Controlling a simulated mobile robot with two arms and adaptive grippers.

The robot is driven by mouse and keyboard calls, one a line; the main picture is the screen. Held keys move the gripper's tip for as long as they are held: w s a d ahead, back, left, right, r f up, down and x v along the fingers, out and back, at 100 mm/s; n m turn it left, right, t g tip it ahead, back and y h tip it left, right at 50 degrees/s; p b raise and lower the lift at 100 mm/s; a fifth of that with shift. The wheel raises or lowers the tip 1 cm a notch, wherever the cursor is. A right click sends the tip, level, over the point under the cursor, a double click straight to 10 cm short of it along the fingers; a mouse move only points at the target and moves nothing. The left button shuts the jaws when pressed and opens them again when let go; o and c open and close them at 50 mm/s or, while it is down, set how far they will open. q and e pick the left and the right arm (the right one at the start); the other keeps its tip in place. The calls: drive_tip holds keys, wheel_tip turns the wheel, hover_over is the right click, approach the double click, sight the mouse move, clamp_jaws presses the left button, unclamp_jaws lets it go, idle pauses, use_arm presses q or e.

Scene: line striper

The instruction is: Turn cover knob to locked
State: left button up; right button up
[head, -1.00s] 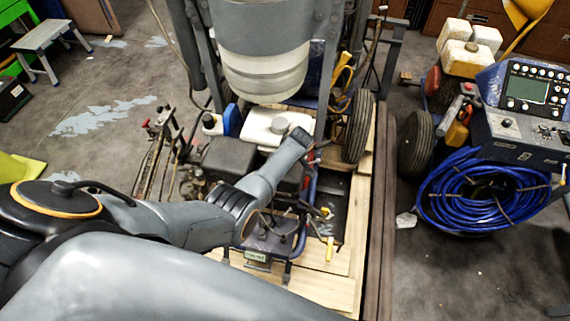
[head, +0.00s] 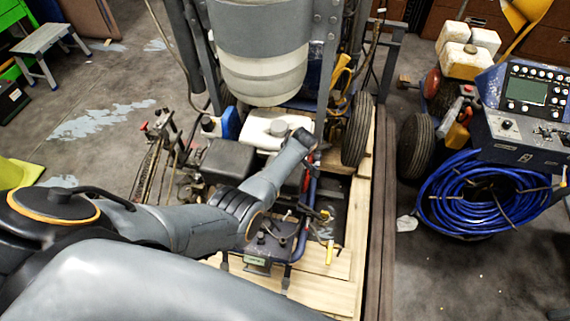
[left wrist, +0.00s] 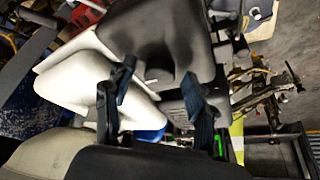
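The line striper fills the middle of the head view, with a white tank (head: 268,130) and a dark engine cover (head: 228,160). My left arm reaches in from the left, its end beside the white tank; its fingers are hidden there. In the left wrist view my left gripper (left wrist: 155,95) has its two dark fingers apart with nothing visibly held. A dark grey rounded cover (left wrist: 160,35) lies beyond the fingers, and the white tank (left wrist: 75,80) lies to their left. My right gripper is not in view.
A frame with a large grey-white hopper (head: 262,70) stands behind the tank. A black wheel (head: 357,130) is to the right. A blue hose coil (head: 480,195) and a control panel (head: 530,90) stand farther right. Open floor (head: 100,120) lies left.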

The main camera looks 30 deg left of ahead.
use_arm(q)
drive_tip(key=v, duration=1.2)
idle(0.5)
